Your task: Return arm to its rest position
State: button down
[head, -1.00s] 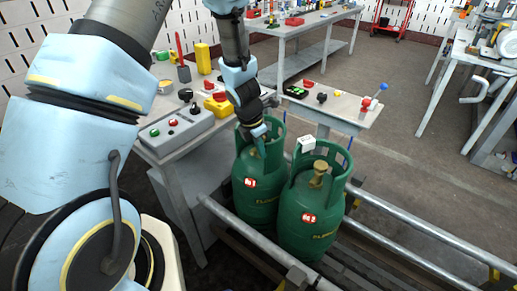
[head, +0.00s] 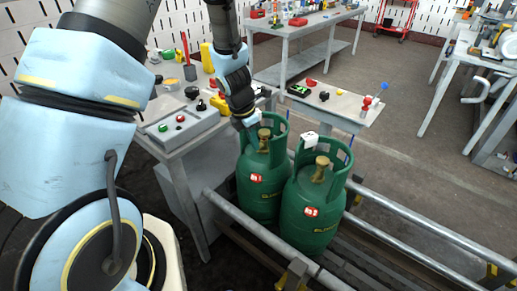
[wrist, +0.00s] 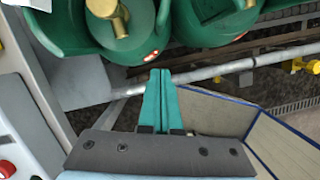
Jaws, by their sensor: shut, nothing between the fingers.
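My gripper (wrist: 159,98) is shut and empty, its two teal fingers pressed together in the wrist view. In the head view my gripper (head: 247,120) is beside the upper left of the left green gas cylinder (head: 258,190); I cannot tell whether it touches. The right green cylinder (head: 311,210) stands close beside it, with a white block (head: 309,140) on its collar. Both cylinders are upright on the conveyor and have brass valves. In the wrist view the left cylinder (wrist: 130,45) and right cylinder (wrist: 215,22) show at the top, beyond the fingertips.
A grey control box (head: 180,127) with buttons sits on the workbench left of the cylinders. Metal conveyor rails (head: 420,222) run past them. A small table (head: 335,103) with buttons and a joystick stands behind. Open floor (head: 430,170) lies at the right.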

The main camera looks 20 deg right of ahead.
jog(key=v, duration=0.6)
jog(key=s+a+r+m+y, duration=0.1)
jog(key=s+a+r+m, duration=0.2)
jog(key=a+m, duration=0.7)
jog(key=s+a+r+m+t+y, duration=0.1)
jog(key=a+r+m, duration=0.6)
jog(key=a, duration=1.1)
jog(key=s+m, duration=0.1)
jog(key=m, duration=0.3)
jog(key=shift+s+r+y, duration=0.2)
jog(key=shift+s+y, duration=0.1)
jog(key=shift+s, duration=0.1)
